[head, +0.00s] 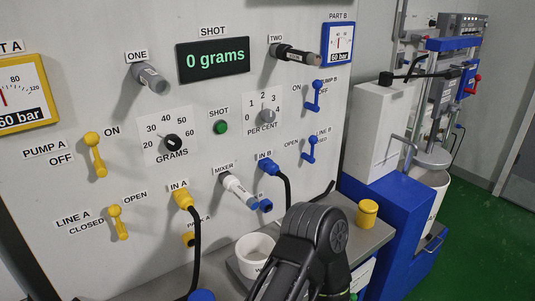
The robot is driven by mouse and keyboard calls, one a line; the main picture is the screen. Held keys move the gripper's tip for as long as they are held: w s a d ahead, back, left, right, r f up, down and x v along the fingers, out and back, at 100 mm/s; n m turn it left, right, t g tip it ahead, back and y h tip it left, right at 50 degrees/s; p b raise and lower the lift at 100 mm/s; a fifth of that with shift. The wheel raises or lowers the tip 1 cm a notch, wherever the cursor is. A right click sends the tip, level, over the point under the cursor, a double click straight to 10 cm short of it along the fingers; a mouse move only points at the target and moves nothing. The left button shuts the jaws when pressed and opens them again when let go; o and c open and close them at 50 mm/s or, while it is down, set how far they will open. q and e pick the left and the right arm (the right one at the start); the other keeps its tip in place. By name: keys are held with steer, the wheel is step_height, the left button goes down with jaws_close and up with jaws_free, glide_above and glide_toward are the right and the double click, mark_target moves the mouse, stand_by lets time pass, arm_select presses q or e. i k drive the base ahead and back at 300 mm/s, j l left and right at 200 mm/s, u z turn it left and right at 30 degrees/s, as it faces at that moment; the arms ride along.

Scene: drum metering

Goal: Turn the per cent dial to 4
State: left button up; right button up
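The per cent dial (267,115) is a small grey knob on a white plate on the wall panel, with the numbers 0 to 4 around it and PER CENT printed below. Its pointer is too small to read. One of my dark arm links (318,238) rises from the bottom centre, below and in front of the panel, apart from the dial. Neither of my grippers shows in the head view. Nothing covers the dial.
The black grams dial (173,143) and green shot button (221,127) are left of the per cent dial. Blue pump B (314,96) and line B (310,150) levers are to its right. Hoses hang below. A yellow cup (367,213) stands on the grey ledge.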

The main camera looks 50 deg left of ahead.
mark_target(269, 116)
steer(key=i+l+u, duration=0.15)
steer(key=u, duration=1.7)
steer(key=l+z, duration=0.1)
steer(key=l, duration=0.1)
